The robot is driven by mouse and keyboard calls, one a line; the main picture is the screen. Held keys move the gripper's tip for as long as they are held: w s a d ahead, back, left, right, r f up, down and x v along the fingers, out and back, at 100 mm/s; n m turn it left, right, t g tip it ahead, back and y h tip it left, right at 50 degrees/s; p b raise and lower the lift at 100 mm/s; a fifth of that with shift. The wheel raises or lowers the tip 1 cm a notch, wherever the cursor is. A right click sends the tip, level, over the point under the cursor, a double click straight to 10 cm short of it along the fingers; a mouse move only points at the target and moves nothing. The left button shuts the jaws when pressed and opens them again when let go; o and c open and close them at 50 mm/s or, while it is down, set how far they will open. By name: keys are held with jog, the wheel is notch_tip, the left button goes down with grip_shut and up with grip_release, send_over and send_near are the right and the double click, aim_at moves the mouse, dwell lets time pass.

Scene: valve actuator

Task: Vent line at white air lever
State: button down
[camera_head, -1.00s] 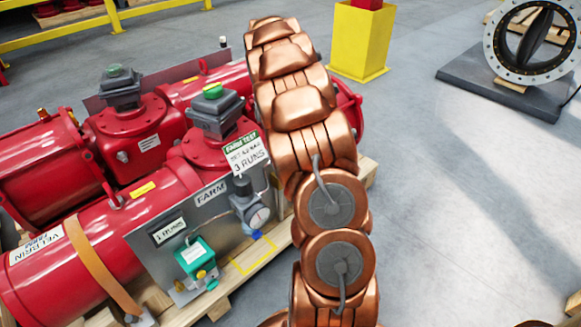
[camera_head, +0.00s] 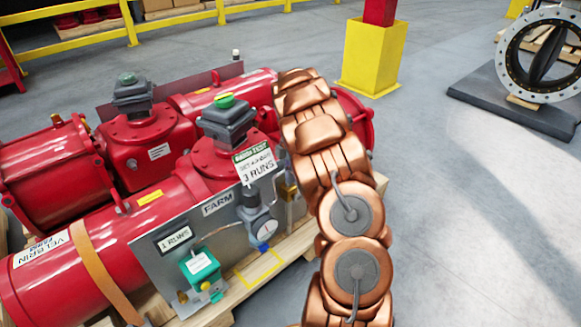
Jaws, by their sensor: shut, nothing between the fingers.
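The red valve actuator (camera_head: 185,215) lies on a wooden pallet, with a grey panel (camera_head: 150,262) along its front. On the panel are a grey regulator with a round gauge (camera_head: 266,230) and a green solenoid box (camera_head: 200,268). A brass fitting (camera_head: 288,186) shows at the panel's right end, partly behind my copper arm. I cannot make out a white air lever; it may be behind the arm. A small white-topped post (camera_head: 236,55) stands behind the actuator. My gripper is not in view; only arm links show, right of the panel.
A second red actuator unit (camera_head: 45,165) lies behind and left. A yellow post base (camera_head: 373,58) stands at the back, with yellow railing (camera_head: 180,22) behind. A flanged butterfly valve (camera_head: 540,55) sits on a dark slab at right. The grey floor at right is clear.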

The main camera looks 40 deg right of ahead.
jog(key=shift+s+d+f+b, duration=0.3)
jog(key=shift+d+f, duration=0.25)
jog(key=shift+d, duration=0.35)
jog(key=shift+s+d+f+b, duration=0.25)
jog(key=shift+d+f, duration=0.3)
jog(key=shift+d, duration=0.35)
jog(key=shift+w+p, duration=0.1)
jog(key=shift+p, duration=0.2)
